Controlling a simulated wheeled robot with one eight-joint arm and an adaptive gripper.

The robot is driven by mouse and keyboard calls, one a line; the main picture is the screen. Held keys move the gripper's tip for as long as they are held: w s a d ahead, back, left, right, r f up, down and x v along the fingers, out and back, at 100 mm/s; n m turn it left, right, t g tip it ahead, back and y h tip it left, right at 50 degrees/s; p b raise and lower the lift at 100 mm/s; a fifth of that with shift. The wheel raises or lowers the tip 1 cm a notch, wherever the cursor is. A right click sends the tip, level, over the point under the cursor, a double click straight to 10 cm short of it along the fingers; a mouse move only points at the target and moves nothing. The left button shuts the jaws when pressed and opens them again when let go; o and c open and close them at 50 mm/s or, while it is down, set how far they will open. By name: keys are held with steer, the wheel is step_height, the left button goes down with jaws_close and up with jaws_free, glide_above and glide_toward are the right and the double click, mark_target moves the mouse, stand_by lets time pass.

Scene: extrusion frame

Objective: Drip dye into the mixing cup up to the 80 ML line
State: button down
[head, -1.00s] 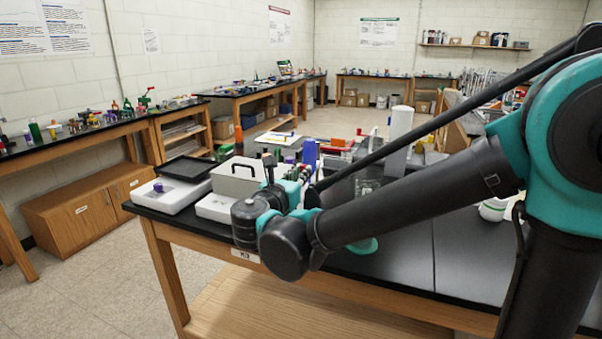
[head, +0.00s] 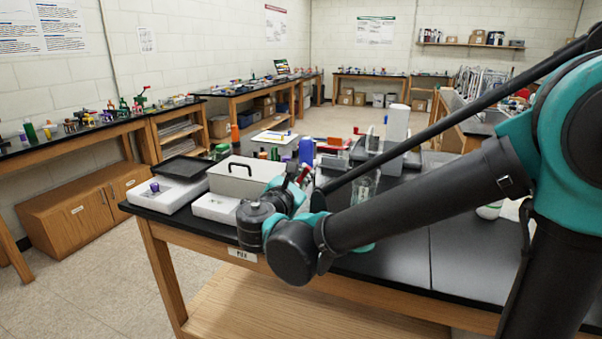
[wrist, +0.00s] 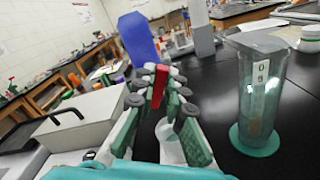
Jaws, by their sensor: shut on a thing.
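The mixing cup (wrist: 262,95) is a tall clear cup on a round teal base (wrist: 255,142). In the head view the cup (head: 366,186) is partly hidden by my arm. My gripper (wrist: 160,92), with green finger pads, is shut on a small red item (wrist: 157,86), probably the dye dropper. It is left of the cup and apart from it.
A grey box with a black handle (head: 241,177) stands left of my gripper. A blue bottle (head: 306,150) and a white cylinder (head: 397,124) stand farther back. The bench right of the cup is mostly clear, with a white tub (head: 490,209).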

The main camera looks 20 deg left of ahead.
steer(key=shift+d+f+m, duration=0.3)
steer(key=shift+f+m, duration=0.1)
steer(key=shift+m, duration=1.2)
steer(key=shift+d+f+m, duration=0.25)
steer(key=shift+f+m, duration=0.1)
steer(key=shift+m, duration=1.25)
steer(key=shift+d+f+m, duration=0.3)
steer(key=shift+f+m, duration=0.1)
steer(key=shift+m, duration=1.2)
steer(key=c, duration=1.6)
jaws_free()
steer(key=shift+o, duration=0.2)
steer(key=shift+s, duration=0.15)
steer(key=s, duration=1.1)
steer(key=shift+s+a, duration=0.4)
steer(key=shift+a, duration=0.05)
